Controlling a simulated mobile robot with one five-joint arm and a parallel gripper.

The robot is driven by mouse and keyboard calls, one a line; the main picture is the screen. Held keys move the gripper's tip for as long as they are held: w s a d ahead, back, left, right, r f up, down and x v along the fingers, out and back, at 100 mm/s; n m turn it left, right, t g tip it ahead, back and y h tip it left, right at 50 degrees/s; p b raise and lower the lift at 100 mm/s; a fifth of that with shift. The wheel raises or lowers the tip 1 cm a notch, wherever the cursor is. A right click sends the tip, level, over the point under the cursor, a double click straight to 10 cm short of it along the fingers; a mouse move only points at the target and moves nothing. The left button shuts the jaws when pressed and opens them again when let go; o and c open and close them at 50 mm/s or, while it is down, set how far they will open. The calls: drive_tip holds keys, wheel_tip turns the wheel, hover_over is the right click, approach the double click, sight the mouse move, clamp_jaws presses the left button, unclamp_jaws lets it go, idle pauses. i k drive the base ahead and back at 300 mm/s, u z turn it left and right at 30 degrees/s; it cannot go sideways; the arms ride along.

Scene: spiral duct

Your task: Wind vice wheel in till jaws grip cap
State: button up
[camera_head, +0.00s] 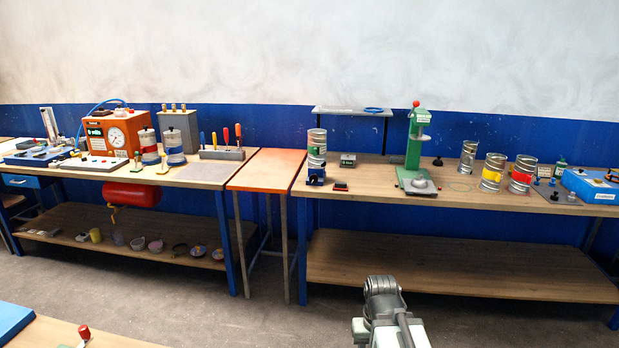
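No vice, vice wheel or cap can be made out for certain at this distance. A green press-like stand (417,150) with a red knob on top stands on the right bench, with a grey piece at its foot. A small blue block with a dark knob (316,177) sits below a banded metal can (316,146) at that bench's left end. A blue case (592,186) lies at its right end. Grey links of my arm rise at the bottom centre, well short of the benches. My gripper's fingers do not show.
The right bench (335,188) also bears several spiral metal cans (493,172). An orange-topped table (262,168) fills the gap to the left bench, which holds an orange gauge box (113,130). Another table edge (45,332) is at lower left. Grey floor (200,300) is open before the benches.

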sight(313, 179)
drive_tip(key=i, duration=1.35)
drive_tip(key=u, duration=0.15)
